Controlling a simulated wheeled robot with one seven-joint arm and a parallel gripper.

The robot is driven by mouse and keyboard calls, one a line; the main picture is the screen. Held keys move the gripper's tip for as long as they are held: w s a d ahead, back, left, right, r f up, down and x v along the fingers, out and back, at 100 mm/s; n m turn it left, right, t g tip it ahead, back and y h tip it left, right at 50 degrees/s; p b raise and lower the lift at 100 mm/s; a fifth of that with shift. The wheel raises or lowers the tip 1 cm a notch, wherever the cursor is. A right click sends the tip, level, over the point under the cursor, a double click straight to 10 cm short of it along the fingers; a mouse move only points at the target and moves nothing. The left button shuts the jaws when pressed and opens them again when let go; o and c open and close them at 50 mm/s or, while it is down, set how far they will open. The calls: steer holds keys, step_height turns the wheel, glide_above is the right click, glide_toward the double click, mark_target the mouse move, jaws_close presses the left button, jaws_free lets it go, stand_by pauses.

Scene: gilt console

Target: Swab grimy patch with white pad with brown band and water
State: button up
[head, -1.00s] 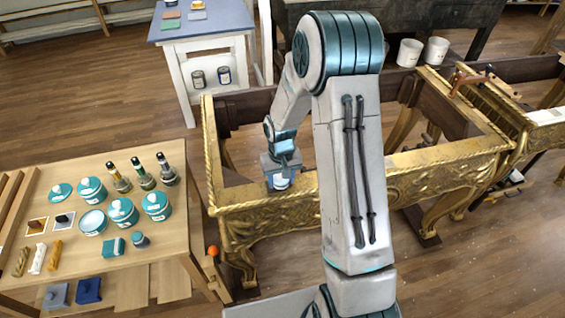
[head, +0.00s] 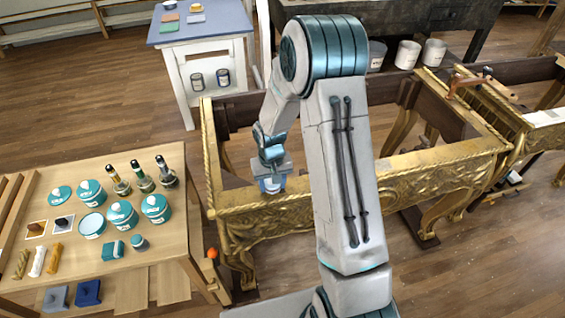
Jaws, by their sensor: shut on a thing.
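My gripper (head: 270,176) points down over the front rail of the gilt console (head: 440,160), near its left end. It is shut on a small pale pad (head: 270,187), which is at the rail's top; the picture is too small to show contact clearly. The pad's brown band cannot be made out. I cannot pick out the grimy patch; it may be hidden by the gripper or pad. An open teal-rimmed tub (head: 92,224) with a pale inside stands on the wooden table at left; I cannot tell whether it holds water.
The wooden table (head: 150,260) carries lidded tubs (head: 122,215), dark-topped bottles (head: 142,178), small blocks and swatches. A blue-topped table (head: 225,22) stands behind. White buckets (head: 408,54) are at the back. A clamp (head: 468,84) sits on the console's right part.

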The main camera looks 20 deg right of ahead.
steer(key=shift+s+d+p, duration=0.1)
steer(key=shift+d+p, duration=0.25)
steer(key=shift+d, duration=0.95)
steer(key=shift+d+f, duration=0.15)
steer(key=shift+b, duration=0.3)
steer(key=shift+a+r+b, duration=0.2)
steer(key=shift+a+b, duration=0.25)
steer(key=shift+a, duration=2.05)
steer(key=shift+r+p, duration=2.25)
steer(key=shift+r, duration=1.65)
